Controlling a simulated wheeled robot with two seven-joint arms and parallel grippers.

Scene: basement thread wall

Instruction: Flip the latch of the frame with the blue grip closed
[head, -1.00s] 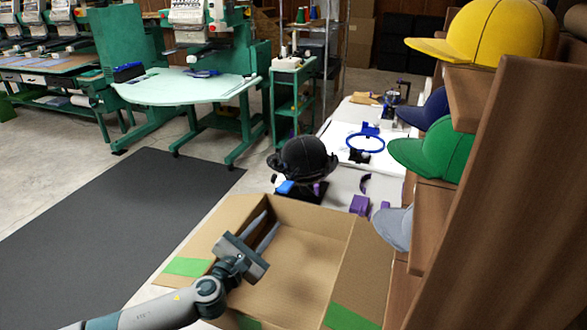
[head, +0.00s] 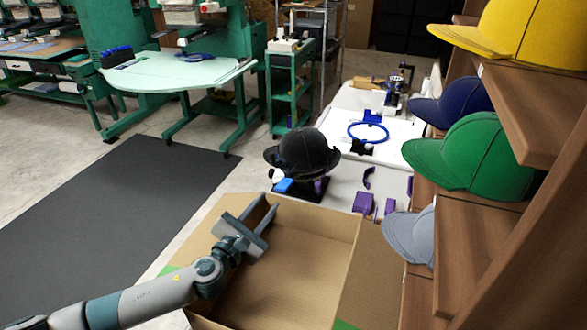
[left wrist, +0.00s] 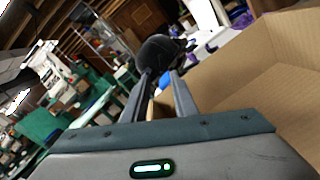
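A black cap (head: 303,152) sits on a dark frame at the near end of the white table, with a blue grip (head: 285,186) low on its near side. The latch is too small to make out. The cap also shows in the left wrist view (left wrist: 160,52), beyond the fingertips. My left gripper (head: 269,205) is open and empty, at the far left corner of the cardboard box, short of the blue grip. Its parted fingers show in the left wrist view (left wrist: 159,74). My right gripper is not in view.
The open cardboard box (head: 310,220) stands between me and the table. A blue hoop (head: 351,130) and purple pieces (head: 363,202) lie on the table. A wooden shelf (head: 475,240) with a green cap (head: 470,150) and other caps closes off the right side.

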